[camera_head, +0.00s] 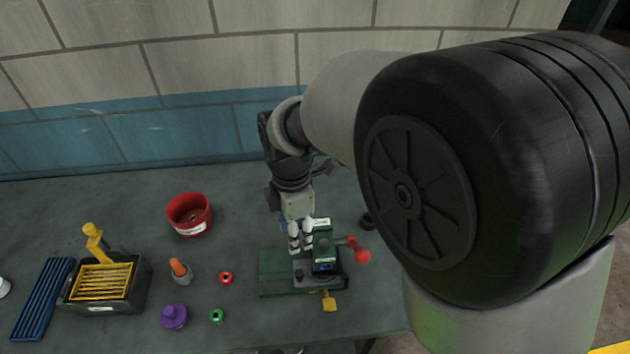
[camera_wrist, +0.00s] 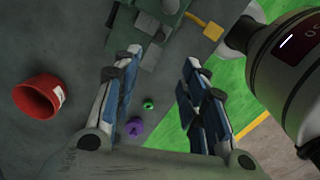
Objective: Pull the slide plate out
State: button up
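A green machine (camera_head: 276,269) stands on the table near the middle of the head view. A yellow tab (camera_head: 329,302) sticks out from its front edge, and shows in the wrist view too (camera_wrist: 213,31). I cannot tell for sure whether this tab belongs to the slide plate. My gripper (camera_head: 300,237) is over the machine, pointing down, and hides part of it. In the wrist view my gripper (camera_wrist: 163,60) has its fingers spread with nothing held between them. The machine shows at the top there (camera_wrist: 128,27), and the yellow tab is beyond the right fingertip, apart from it.
A red-ended lever (camera_head: 362,256) sticks out at the machine's right. Left of it are a red bin (camera_head: 188,218), an orange-topped bottle (camera_head: 180,270), a purple knob (camera_head: 174,316), and red (camera_head: 226,278) and green (camera_head: 216,316) rings. A black box (camera_head: 135,290) stands farther left.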

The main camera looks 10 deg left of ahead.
aim_at(299, 273)
notch_tip(299, 273, down, 17)
jog(key=b, duration=0.4)
jog(key=shift+b, duration=0.4)
jog(key=shift+c, duration=0.3)
grip_shut()
